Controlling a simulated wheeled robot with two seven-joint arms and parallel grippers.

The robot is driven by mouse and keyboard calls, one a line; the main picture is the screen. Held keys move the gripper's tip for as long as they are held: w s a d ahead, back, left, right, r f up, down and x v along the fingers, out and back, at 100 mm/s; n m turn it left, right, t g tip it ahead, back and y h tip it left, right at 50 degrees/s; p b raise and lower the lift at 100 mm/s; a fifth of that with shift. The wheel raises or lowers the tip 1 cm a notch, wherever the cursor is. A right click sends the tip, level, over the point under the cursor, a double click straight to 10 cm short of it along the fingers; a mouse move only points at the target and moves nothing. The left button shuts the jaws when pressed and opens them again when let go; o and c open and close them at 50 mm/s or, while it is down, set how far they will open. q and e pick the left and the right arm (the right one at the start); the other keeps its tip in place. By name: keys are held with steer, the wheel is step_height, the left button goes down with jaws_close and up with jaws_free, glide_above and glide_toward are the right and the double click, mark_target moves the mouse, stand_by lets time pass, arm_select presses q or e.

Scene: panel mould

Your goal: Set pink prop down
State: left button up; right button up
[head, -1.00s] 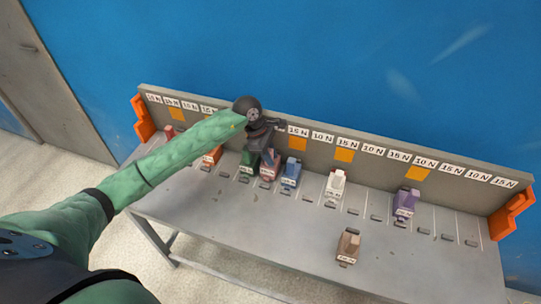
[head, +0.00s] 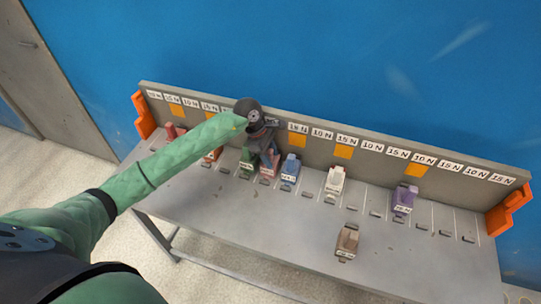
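The pink prop (head: 267,173) is at the table's slotted row, between a green prop and a blue prop. My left gripper (head: 268,156) points down over it, with dark fingers at its upper part. The fingers hide its top, and I cannot tell whether they are closed on it or just around it. Its base appears at or very near the table top (head: 230,220). My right gripper is not in view.
A green prop (head: 246,160) and a blue prop (head: 290,171) stand close on either side. White (head: 335,180), purple (head: 404,198) and brown (head: 347,241) props stand further right. A labelled back panel (head: 480,165) with orange end brackets (head: 508,207) runs behind. The front table area is mostly clear.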

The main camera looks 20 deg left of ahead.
arm_select(q)
steer(key=shift+r, duration=0.15)
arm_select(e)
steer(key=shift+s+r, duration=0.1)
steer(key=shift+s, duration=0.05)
arm_select(q)
steer(key=shift+w+a+r, duration=0.1)
steer(key=shift+a+r, duration=0.2)
steer(key=shift+r, duration=0.2)
steer(key=b+v, duration=0.2)
steer(key=v, duration=0.2)
steer(key=b+v, duration=0.2)
steer(key=v, duration=0.4)
steer(key=shift+r+b, duration=0.3)
steer(key=shift+r, duration=0.05)
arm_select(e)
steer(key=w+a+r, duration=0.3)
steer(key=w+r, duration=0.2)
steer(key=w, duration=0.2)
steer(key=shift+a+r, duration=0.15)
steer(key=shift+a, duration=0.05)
arm_select(q)
steer(key=shift+a, duration=0.15)
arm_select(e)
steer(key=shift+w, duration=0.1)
